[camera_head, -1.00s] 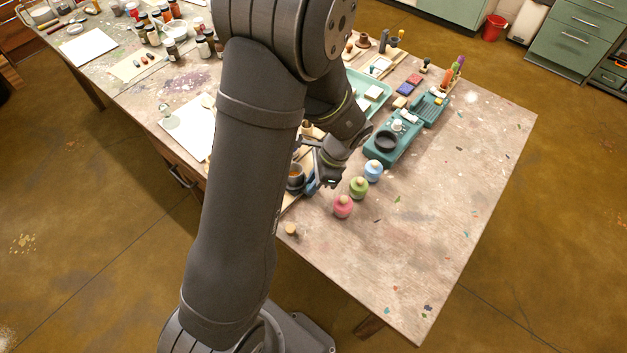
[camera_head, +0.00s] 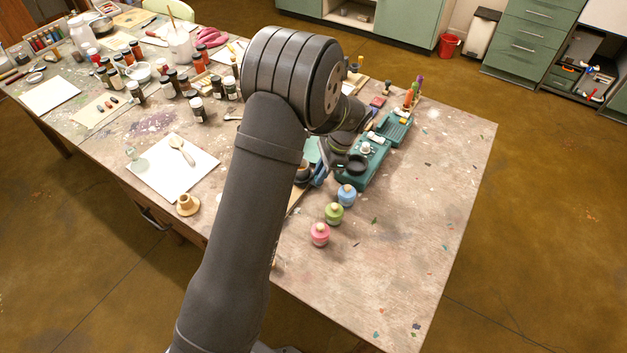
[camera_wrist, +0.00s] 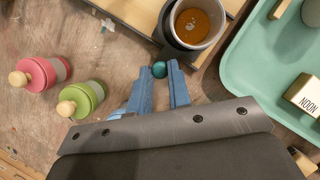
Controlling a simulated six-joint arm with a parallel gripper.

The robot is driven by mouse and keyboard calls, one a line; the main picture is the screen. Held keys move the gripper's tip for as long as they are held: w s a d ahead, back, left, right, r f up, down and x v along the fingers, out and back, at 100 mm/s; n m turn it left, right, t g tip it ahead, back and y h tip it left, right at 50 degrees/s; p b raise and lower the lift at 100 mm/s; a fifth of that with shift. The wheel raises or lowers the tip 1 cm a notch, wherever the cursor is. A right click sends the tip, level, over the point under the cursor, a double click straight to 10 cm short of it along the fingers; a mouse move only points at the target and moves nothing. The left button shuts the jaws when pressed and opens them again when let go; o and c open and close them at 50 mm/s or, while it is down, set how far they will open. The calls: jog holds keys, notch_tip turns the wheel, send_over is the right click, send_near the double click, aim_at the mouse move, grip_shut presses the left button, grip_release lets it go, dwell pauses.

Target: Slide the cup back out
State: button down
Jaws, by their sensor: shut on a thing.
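The cup (camera_wrist: 192,24) is grey with a pale rim and holds orange-brown liquid; it is at the top of the wrist view, beside a light wooden edge. A small teal knob (camera_wrist: 159,70) sits close to the cup's lower left side. My gripper (camera_wrist: 160,84) has its blue fingers shut on this knob. Whether the knob joins the cup is not clear. In the head view the cup (camera_head: 303,173) shows partly behind my arm, and my gripper (camera_head: 319,175) is just right of it. My arm hides much of the area around the cup.
Pink (camera_head: 320,235), green (camera_head: 334,214) and blue (camera_head: 347,196) jars stand close to the right of my gripper. A teal device (camera_head: 366,165) lies behind them. A mint tray (camera_wrist: 234,62) lies right of the cup in the wrist view. The table's right front is mostly clear.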

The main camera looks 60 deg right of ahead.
jog(key=shift+d, duration=0.4)
jog(key=c, duration=1.3)
grip_release()
jog(key=shift+c, duration=0.2)
jog(key=shift+r, duration=0.15)
jog(key=v, duration=1.7)
jog(key=shift+s, duration=0.1)
jog(key=x, duration=1.7)
jog(key=shift+a, duration=0.15)
